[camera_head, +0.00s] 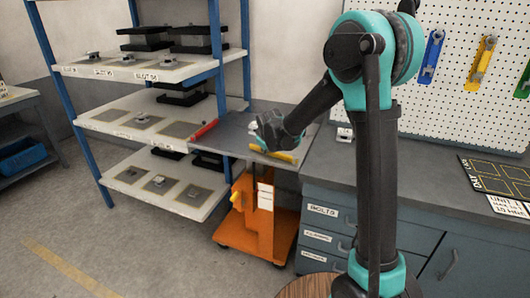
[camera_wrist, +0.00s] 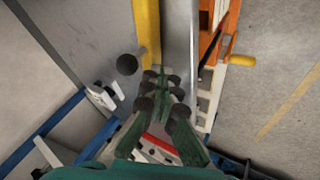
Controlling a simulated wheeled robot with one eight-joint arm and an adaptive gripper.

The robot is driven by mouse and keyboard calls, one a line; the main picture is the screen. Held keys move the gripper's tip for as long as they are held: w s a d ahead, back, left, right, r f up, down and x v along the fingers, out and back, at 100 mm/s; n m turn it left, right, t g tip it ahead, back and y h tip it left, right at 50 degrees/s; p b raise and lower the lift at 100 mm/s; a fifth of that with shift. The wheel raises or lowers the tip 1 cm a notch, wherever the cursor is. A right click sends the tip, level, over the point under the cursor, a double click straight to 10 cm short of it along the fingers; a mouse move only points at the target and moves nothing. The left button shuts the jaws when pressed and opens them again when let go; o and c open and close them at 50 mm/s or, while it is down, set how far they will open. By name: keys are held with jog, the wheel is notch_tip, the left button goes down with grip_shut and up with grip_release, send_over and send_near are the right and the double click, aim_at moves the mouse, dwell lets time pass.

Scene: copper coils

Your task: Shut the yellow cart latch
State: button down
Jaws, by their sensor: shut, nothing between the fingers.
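A yellow bar (camera_head: 283,156), which looks like the yellow latch, lies along the near edge of the grey cart top (camera_head: 232,134). In the wrist view the yellow bar (camera_wrist: 147,28) runs down from the top edge, its lower end just beyond my fingertips. My gripper (camera_head: 262,141) is above the cart top, close to the bar; its fingers are small and partly hidden there. In the wrist view my gripper (camera_wrist: 162,88) has its green fingers together and empty. I cannot tell whether it touches the bar, or whether the latch is open or shut.
A red bar (camera_head: 204,129) lies at the cart top's left, beside the blue shelf rack (camera_head: 222,70). The orange cart body (camera_head: 262,215) has a yellow knob (camera_head: 235,198). A grey workbench (camera_head: 400,170) stands to the right. Floor (camera_head: 150,250) left of the cart is clear.

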jog(key=w+d+m+h, duration=0.1)
jog(key=w+m, duration=0.1)
jog(key=w+d+m+h, duration=0.1)
jog(key=w+m, duration=0.1)
jog(key=w+d+m+h, duration=0.1)
jog(key=w+m+h, duration=0.1)
jog(key=shift+w+d+g, duration=0.1)
jog(key=shift+d+g, duration=0.1)
jog(key=shift+g, duration=0.1)
jog(key=w+d+m+g+h, duration=0.1)
jog(key=d+m, duration=0.1)
jog(key=w+d+m+g+h, duration=0.1)
jog(key=d+m, duration=0.1)
jog(key=m, duration=0.1)
jog(key=w+d+m+h, duration=0.1)
jog(key=d+m, duration=0.1)
jog(key=d, duration=0.1)
jog(key=shift+w+g, duration=0.2)
jog(key=shift+g, duration=0.2)
jog(key=shift+d+m+g+h, duration=0.4)
jog(key=shift+d+m, duration=0.2)
jog(key=shift+m, duration=0.2)
jog(key=shift+d, duration=0.8)
jog(key=shift+d, duration=0.1)
